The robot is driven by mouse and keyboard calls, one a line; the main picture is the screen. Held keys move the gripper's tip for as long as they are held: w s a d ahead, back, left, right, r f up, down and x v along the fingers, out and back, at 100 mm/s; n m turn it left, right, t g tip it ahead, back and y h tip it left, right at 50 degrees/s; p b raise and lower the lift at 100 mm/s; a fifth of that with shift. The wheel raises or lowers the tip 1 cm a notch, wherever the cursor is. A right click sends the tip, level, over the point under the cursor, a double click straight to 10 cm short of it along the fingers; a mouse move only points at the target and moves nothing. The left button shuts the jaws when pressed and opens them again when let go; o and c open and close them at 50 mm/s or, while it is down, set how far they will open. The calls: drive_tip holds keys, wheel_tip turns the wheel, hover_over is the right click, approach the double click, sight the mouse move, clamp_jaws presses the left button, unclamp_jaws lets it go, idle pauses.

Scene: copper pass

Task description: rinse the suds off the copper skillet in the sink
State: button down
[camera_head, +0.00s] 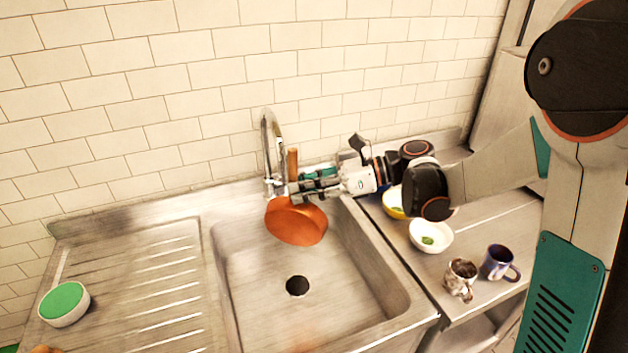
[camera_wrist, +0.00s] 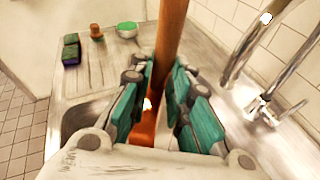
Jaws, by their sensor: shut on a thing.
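The copper skillet (camera_head: 297,222) hangs tilted over the back of the sink basin, its handle pointing up beside the tap. Its brown handle (camera_wrist: 172,35) runs between my fingers in the wrist view, and a little copper shows below. My gripper (camera_head: 303,186) is shut on the handle. The sink (camera_head: 340,290) is below, with a dark round drain. The tap (camera_head: 268,150) stands behind and left of the handle, its spout close to the pan's rim. I see no clear suds on the visible copper face, and cannot tell whether water runs.
A ridged drainboard (camera_head: 150,285) lies left of the sink, with a green-topped round dish (camera_head: 64,303) on it. The basin's front is clear.

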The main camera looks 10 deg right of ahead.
wheel_tip(320, 180, down, 17)
drive_tip(key=b, duration=1.2)
drive_tip(key=shift+r, duration=0.15)
wheel_tip(320, 180, down, 8)
drive_tip(key=shift+b, duration=0.45)
idle(0.4)
idle(0.6)
wheel_tip(320, 180, up, 21)
drive_tip(key=p, duration=1.3)
hover_over(306, 240)
drive_tip(key=w, duration=0.2)
drive_tip(key=shift+w, duration=0.1)
idle(1.1)
idle(0.4)
